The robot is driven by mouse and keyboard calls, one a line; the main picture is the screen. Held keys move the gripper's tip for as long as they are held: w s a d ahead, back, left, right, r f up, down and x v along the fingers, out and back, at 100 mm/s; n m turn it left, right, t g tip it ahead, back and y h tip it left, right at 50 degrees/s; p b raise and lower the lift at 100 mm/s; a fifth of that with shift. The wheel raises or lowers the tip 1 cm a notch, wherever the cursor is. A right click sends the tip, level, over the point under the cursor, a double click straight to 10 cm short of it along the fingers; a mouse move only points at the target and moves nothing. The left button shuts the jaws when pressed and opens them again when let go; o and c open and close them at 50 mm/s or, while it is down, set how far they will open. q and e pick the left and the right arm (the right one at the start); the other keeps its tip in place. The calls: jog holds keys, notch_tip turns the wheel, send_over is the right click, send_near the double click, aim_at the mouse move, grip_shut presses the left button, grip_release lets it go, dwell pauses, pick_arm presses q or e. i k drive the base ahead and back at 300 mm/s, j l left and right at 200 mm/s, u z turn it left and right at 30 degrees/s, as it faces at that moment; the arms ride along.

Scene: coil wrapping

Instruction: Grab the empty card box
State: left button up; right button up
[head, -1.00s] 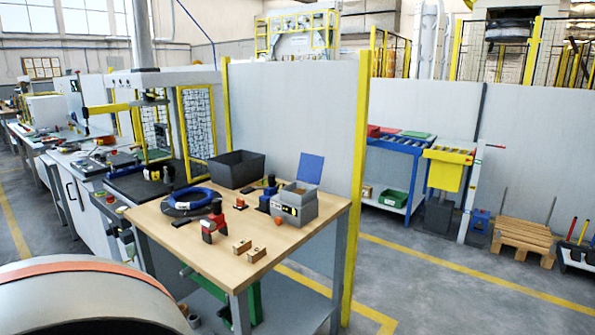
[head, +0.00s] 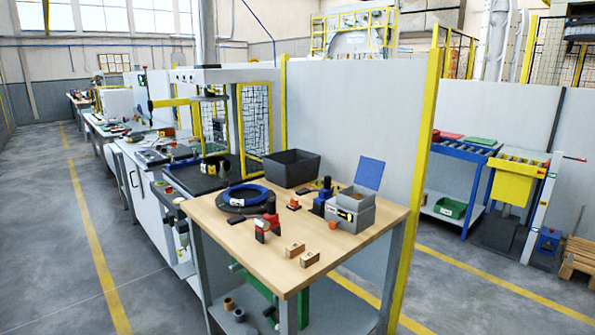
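I cannot tell for sure which thing is the empty card box. A small grey box (head: 352,214) with brown inside stands on the right part of the wooden table (head: 225,228), with a blue panel (head: 370,173) upright behind it. Two small tan blocks (head: 295,250) (head: 310,259) lie near the table's front edge; whether they are boxes is too small to tell. Neither of my grippers is in view.
A dark open bin (head: 292,168) stands at the table's back. A blue-topped dark ring (head: 246,197), a red-and-black tool (head: 267,226) and a blue-and-black device (head: 324,200) share the tabletop. A grey partition (head: 352,110) stands behind. Floor at left is clear.

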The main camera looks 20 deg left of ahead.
aim_at(358, 196)
jog(key=i+l+u, duration=0.15)
jog(key=u, duration=0.25)
jog(key=i+l+u, duration=0.15)
jog(key=u, duration=0.2)
jog(key=i+l+u, duration=0.1)
jog(key=l+u, duration=0.15)
jog(key=u, duration=0.15)
jog(key=i+l+u, duration=0.1)
jog(key=l+u, duration=0.55)
jog(key=l, duration=0.25)
jog(key=l+u, duration=0.4)
jog(key=l, duration=0.55)
jog(key=l+u, duration=0.1)
jog(key=l, duration=0.4)
jog(key=k+l+u, duration=0.1)
jog(key=l, duration=0.35)
jog(key=k+l, duration=0.1)
jog(key=l, duration=0.85)
jog(key=k+l, duration=0.15)
jog(key=l, duration=0.3)
jog(key=k+l, duration=0.1)
jog(key=l, duration=0.35)
